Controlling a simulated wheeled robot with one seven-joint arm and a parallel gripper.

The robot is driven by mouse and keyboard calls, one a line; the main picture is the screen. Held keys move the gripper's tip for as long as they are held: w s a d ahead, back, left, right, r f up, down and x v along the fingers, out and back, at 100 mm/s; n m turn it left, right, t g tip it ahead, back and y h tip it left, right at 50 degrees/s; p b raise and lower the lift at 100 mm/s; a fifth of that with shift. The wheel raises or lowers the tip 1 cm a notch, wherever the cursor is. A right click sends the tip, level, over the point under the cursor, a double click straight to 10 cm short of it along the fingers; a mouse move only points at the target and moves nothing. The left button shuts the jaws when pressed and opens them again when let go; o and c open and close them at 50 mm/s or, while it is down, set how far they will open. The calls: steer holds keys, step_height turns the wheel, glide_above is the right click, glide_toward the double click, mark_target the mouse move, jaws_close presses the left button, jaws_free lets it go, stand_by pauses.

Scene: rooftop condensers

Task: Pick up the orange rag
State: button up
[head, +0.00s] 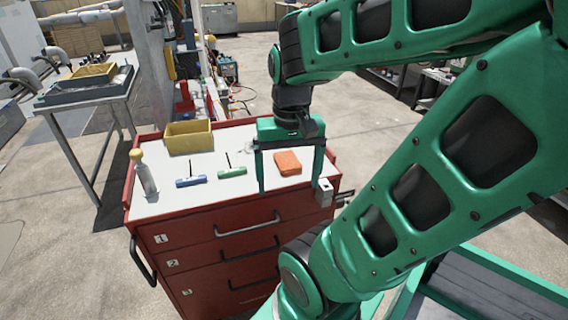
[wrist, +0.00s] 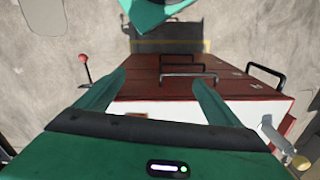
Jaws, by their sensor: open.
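The orange rag (head: 288,163), a small folded block, lies on the white top of the red drawer cabinet (head: 232,229), near its right side. My green gripper (head: 291,186) is over that end of the cabinet with its fingers pointing down. Its fingers are apart, and in the head view the rag shows between them. I cannot tell how high the fingertips are above the top. In the wrist view my gripper (wrist: 158,80) is open with nothing held. A small orange-red sliver shows at the palm's edge there; I cannot tell if it is the rag.
A blue-handled tool (head: 191,182), a green-handled tool (head: 232,172) and a yellow bin (head: 188,137) are on the cabinet top. A yellow-capped bottle (head: 144,173) stands at its left edge. A grey box (head: 324,192) is by the right edge. A table (head: 87,88) with trays stands behind left.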

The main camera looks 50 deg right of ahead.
steer(key=shift+o, duration=0.9)
steer(key=w+d+r+m, duration=0.2)
steer(key=w+d+m, duration=0.4)
steer(key=m, duration=0.1)
steer(key=shift+w+d, duration=0.15)
steer(key=shift+w, duration=0.15)
steer(key=m, duration=0.9)
glide_above(289, 159)
step_height(289, 159, down, 10)
steer(key=shift+f, duration=0.1)
steer(key=shift+c, duration=0.6)
steer(key=c, duration=1)
